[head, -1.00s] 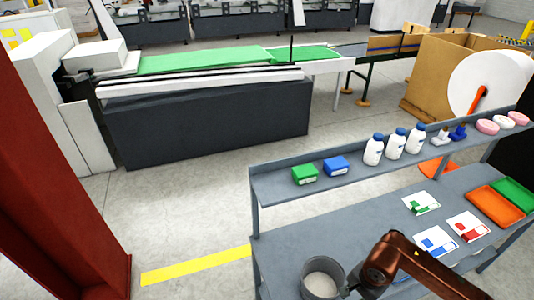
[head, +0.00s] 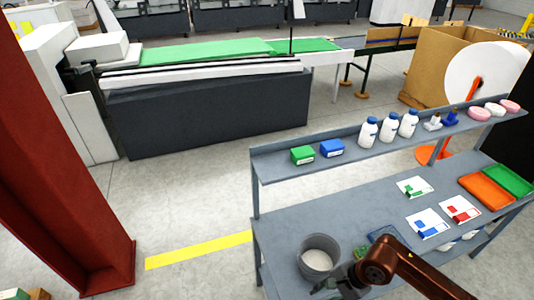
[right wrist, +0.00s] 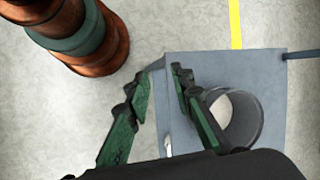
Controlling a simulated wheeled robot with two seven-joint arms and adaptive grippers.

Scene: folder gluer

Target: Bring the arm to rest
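My right arm comes in from the lower right of the head view over the grey workbench (head: 300,225). Its gripper (head: 338,283) is at the bottom edge there, just in front of the grey round bin (head: 320,245), and is partly cut off. In the right wrist view my right gripper (right wrist: 160,78) has its two green-and-black fingers apart, with nothing between them. The bin (right wrist: 247,125) shows beside the right finger, with pale contents. My left gripper is in neither view.
A small dark tray-like item (head: 382,235) lies beside the bin, partly behind my arm. A raised shelf (head: 275,165) holds boxes and bottles. A red column (head: 70,190) stands at left. Open floor (head: 190,200) lies between column and bench.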

